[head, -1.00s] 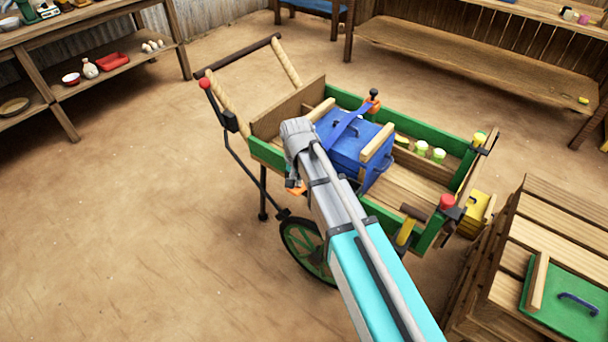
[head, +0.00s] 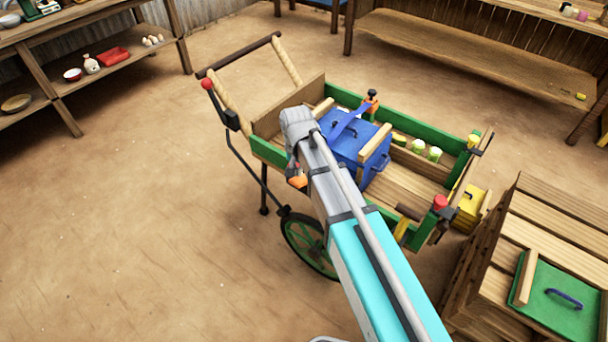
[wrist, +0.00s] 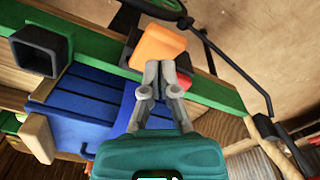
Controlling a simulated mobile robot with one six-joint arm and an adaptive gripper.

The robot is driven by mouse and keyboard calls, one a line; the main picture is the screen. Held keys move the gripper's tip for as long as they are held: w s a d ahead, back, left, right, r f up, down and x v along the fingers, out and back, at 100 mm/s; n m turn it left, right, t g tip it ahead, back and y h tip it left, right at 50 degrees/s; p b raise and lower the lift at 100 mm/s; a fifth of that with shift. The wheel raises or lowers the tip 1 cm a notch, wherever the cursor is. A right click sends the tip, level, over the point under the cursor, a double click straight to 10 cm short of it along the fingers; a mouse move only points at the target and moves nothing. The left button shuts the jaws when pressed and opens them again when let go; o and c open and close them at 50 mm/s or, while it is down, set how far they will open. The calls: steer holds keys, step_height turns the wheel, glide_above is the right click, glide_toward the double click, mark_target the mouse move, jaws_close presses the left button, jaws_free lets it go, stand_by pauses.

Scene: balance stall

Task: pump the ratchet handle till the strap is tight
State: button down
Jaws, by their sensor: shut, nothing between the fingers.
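The orange ratchet handle (head: 297,181) shows at the near side of the cart, partly hidden by my arm. In the wrist view the orange handle (wrist: 157,47) sits over the green side rail. My gripper (wrist: 166,68) is shut and empty, its fingertips at the handle's lower edge; I cannot tell whether they touch it. In the head view my arm hides the gripper. The blue strap (head: 346,125) runs over the blue box (head: 373,150) to an orange fitting (head: 371,104) with a black knob on the far rail. Its near end is hidden in the head view.
The green-sided cart (head: 455,162) has a red-knobbed lever (head: 207,85) at its left and a red knob (head: 440,202) at its right front corner. A wooden crate (head: 520,205) stands close on the right. The floor to the left is clear.

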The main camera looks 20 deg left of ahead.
mark_target(298, 180)
steer(key=shift+f, duration=0.1)
stand_by(0.6)
steer(key=shift+f+b, duration=3.25)
steer(key=shift+b, duration=0.15)
steer(key=shift+r+p, duration=3.4)
steer(key=shift+r+p, duration=2.5)
steer(key=shift+f, duration=0.1)
